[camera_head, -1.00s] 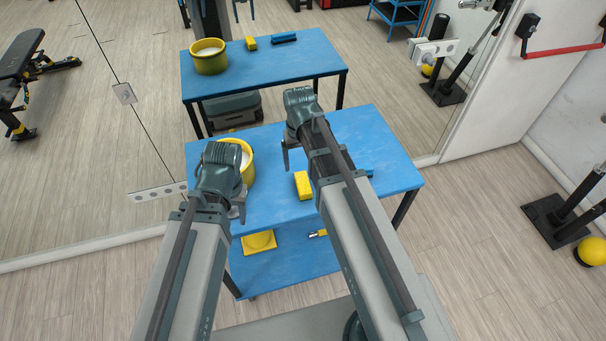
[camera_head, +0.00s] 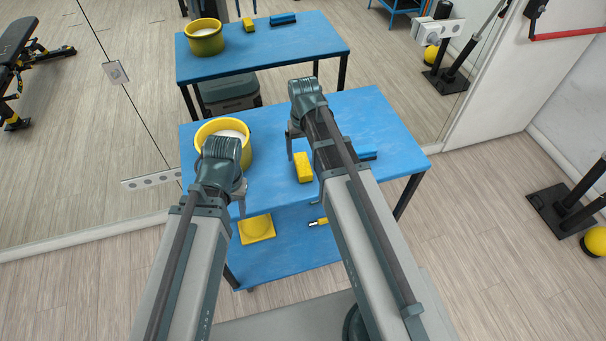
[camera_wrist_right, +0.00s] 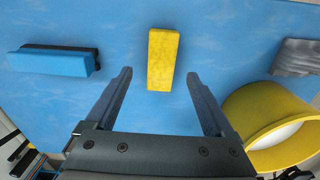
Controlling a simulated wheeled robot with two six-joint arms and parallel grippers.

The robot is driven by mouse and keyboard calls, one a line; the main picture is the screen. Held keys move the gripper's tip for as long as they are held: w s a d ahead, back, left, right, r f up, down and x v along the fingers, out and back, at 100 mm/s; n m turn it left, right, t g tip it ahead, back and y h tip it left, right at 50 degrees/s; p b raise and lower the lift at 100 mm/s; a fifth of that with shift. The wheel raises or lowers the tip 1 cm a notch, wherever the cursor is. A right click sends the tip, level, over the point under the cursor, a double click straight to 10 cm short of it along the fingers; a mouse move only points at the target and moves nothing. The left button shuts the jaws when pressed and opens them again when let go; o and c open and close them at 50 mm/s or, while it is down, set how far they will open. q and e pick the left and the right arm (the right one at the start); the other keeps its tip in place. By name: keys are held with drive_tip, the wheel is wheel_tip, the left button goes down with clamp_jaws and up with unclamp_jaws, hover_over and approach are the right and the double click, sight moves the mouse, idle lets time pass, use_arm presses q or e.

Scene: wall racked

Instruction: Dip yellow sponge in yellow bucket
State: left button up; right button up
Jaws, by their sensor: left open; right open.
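The yellow sponge (camera_head: 303,167) lies on the blue table, right of the yellow bucket. In the right wrist view the sponge (camera_wrist_right: 162,58) lies ahead of and between the two open fingers, not touching either. The yellow bucket (camera_head: 243,153) stands upright on the left of the table, with whitish contents, partly covered by my left arm. It also shows at the right of the right wrist view (camera_wrist_right: 262,115). My right gripper (camera_wrist_right: 160,88) is open and empty near the sponge. My left gripper (camera_head: 238,203) is open, near the table's front-left edge in front of the bucket.
The blue table (camera_head: 350,115) has free room at its back right. A lower shelf (camera_head: 285,258) holds yellow items. A mirror behind reflects the table.

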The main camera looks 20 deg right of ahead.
sight(303, 164)
drive_tip(key=shift+a+f+b, duration=0.1)
drive_tip(key=shift+f+b, duration=2.65)
drive_tip(key=shift+f, duration=0.35)
drive_tip(key=shift+r, duration=0.1)
clamp_jaws()
